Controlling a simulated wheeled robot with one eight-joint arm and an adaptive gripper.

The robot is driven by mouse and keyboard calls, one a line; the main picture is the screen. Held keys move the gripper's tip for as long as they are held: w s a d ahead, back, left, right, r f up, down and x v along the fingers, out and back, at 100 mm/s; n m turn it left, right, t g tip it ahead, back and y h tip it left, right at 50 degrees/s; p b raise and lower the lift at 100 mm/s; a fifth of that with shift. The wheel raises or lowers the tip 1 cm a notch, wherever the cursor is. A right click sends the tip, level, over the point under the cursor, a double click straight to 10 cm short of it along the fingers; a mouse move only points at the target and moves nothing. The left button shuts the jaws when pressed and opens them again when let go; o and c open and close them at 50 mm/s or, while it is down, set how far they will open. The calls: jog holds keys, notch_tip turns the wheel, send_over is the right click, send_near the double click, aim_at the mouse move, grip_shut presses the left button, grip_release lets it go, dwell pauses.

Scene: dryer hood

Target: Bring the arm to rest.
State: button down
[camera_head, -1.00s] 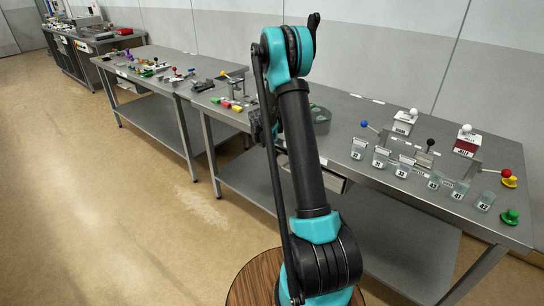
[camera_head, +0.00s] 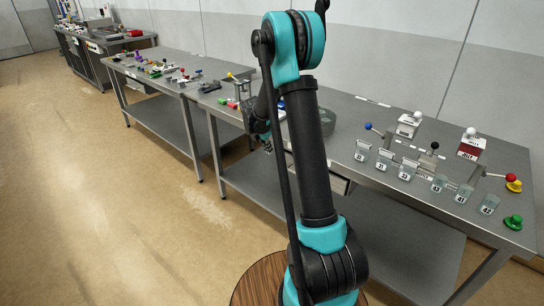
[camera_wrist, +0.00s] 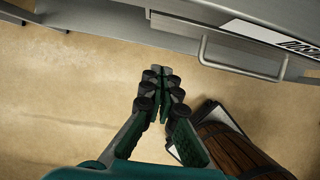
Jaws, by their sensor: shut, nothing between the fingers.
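My arm stands folded in the head view, its elbow high. My gripper (camera_head: 267,143) hangs behind the forearm, partly hidden, in front of the steel table edge. In the wrist view my gripper (camera_wrist: 160,82) points down over the bare tan floor (camera_wrist: 75,90). Its dark green fingers are shut together at the tips, with nothing between them.
A steel drawer with a bar handle (camera_wrist: 240,55) lies along the top of the wrist view. The steel table (camera_head: 400,185) carries labelled cups (camera_head: 408,170), coloured knobs and a green button (camera_head: 513,222). More benches stand at the far left. The floor on the left is clear.

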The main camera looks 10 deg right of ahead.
jog(key=s+r+m+y, duration=0.1)
jog(key=s+r+m, duration=0.3)
jog(key=s+m, duration=0.45)
jog(key=s+r+m+y, duration=0.1)
jog(key=s+r+m, duration=0.3)
jog(key=s, duration=0.7)
jog(key=s+a+f+m, duration=0.1)
jog(key=s+f+m, duration=0.1)
jog(key=s+m, duration=0.4)
jog(key=s+a+f+m+t+y, duration=0.1)
jog(key=s+f+m, duration=0.1)
jog(key=s+m, duration=0.4)
jog(key=s, duration=0.5)
jog(key=shift+s+a+m+t+y, duration=0.2)
jog(key=shift+s+m+t+y, duration=0.1)
jog(key=shift+m, duration=0.05)
jog(key=shift+d+f, duration=0.1)
